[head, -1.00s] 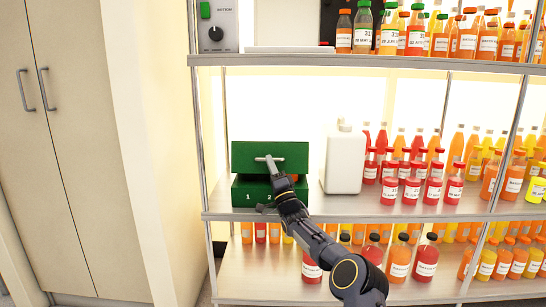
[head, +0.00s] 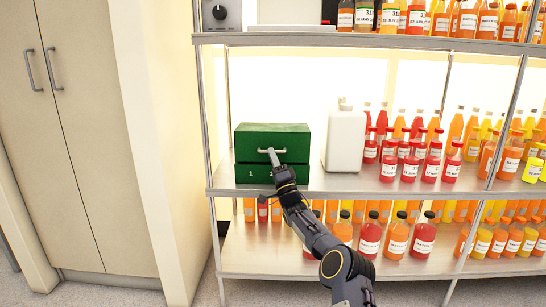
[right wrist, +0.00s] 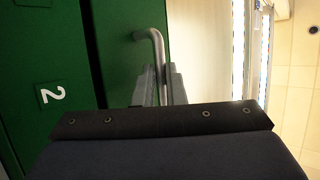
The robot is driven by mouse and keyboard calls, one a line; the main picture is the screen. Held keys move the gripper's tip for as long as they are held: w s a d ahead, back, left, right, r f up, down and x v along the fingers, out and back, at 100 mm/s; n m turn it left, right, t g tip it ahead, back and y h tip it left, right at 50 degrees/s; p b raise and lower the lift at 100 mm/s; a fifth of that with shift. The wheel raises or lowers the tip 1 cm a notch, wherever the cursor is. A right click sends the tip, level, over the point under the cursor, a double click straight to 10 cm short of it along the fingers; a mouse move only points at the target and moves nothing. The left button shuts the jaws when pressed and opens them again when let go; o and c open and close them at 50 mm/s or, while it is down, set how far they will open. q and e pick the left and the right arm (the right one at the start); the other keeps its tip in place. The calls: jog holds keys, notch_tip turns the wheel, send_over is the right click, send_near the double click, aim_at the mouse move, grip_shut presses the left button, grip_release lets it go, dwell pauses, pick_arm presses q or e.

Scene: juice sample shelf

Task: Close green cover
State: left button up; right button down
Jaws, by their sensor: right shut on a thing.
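The green box (head: 298,175) stands on the middle shelf at the left, with white number marks on its front. Its green cover (head: 298,143) is lowered on top, and a thin dark seam shows between the two. My right gripper (head: 276,166) is at the metal handle (head: 264,150) on the cover's front. In the right wrist view, the fingers (right wrist: 160,85) are closed around the bent grey handle (right wrist: 154,38), with the cover (right wrist: 115,40) beside the numbered box front (right wrist: 45,60). The box's inside is hidden. My left gripper is not in view.
A white jug (head: 344,142) stands just right of the box. Red and orange bottles (head: 432,165) fill the shelf further right. More bottles stand on the shelf below (head: 290,258) and above. A shelf post (head: 207,120) is close on the left.

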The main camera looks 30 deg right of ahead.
jog(key=c, duration=1.9)
grip_release()
jog(key=shift+w+d+f, duration=0.1)
jog(key=shift+d+f, duration=0.1)
jog(key=shift+f, duration=0.25)
jog(key=shift+w+d+f, duration=0.1)
jog(key=shift+d+f, duration=0.05)
jog(key=shift+f, duration=0.25)
jog(key=shift+c, duration=0.2)
jog(key=shift+o, duration=0.9)
jog(key=shift+w+f+m+h, duration=0.1)
jog(key=shift+m+h, duration=0.2)
jog(key=shift+h, duration=0.2)
jog(key=shift+y, duration=0.3)
jog(key=shift+s+f+g, duration=0.3)
jog(key=shift+s+f, duration=0.1)
jog(key=p+v, duration=0.1)
jog(key=v, duration=0.5)
jog(key=shift+s+a+r+p, duration=0.15)
jog(key=shift+s+r+p, duration=0.05)
jog(key=shift+s+p, duration=0.15)
jog(key=shift+r, duration=0.1)
